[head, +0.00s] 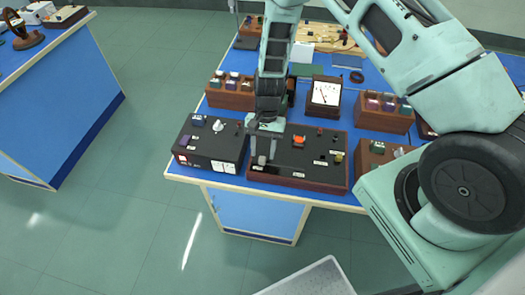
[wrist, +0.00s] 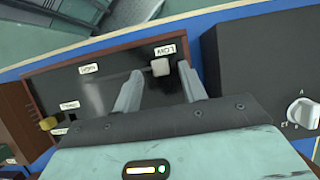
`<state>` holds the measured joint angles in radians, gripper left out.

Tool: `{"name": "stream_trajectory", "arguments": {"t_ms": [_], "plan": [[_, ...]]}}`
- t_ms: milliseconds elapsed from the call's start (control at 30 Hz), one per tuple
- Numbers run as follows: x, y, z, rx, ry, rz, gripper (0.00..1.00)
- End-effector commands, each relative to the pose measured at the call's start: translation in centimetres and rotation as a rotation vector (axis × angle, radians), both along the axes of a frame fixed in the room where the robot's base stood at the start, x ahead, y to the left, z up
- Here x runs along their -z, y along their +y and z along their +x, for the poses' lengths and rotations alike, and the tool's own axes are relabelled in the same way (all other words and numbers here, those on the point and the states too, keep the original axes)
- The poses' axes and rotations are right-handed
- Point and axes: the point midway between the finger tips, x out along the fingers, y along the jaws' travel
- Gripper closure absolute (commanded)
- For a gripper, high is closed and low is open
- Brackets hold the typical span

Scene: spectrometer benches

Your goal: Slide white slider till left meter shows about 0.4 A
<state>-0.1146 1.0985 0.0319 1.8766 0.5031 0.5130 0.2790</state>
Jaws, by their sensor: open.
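The white slider (wrist: 160,67) is a small pale block on a dark panel, next to the LOW label at the right end of its track in the wrist view. The HIGH label lies to the left. It also shows in the head view (head: 262,160), near the panel's left front. My gripper (wrist: 158,70) is open, its fingertips on either side of the slider; I cannot tell whether they touch it. In the head view, my gripper (head: 263,142) is low over the panel. The black box to the left has small front displays (head: 225,168); their readings are too small to read.
The slider's panel (head: 320,183) has a wooden frame and an orange part on top. The black box (head: 205,150) with a white dial (wrist: 302,111) stands close beside it. An analog meter (head: 326,92) and wooden racks (head: 230,97) stand behind.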

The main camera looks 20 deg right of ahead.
Motion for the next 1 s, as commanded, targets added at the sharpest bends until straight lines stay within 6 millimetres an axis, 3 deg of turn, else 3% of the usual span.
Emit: {"name": "stream_trajectory", "arguments": {"t_ms": [233,533,700,867,1000], "plan": [[1.9,0.5,-0.6,0.001,-0.001,0.0,0.58],[2.1,0.5,-0.6,0.0,-0.001,0.0,0.58],[2.1,0.5,-0.6,0.0,-0.001,0.0,1.0],[2.1,0.2,-0.8,0.002,-0.001,0.0,1.0],[2.2,-1.8,-2.2,0.005,0.002,-0.001,1.0]]}}
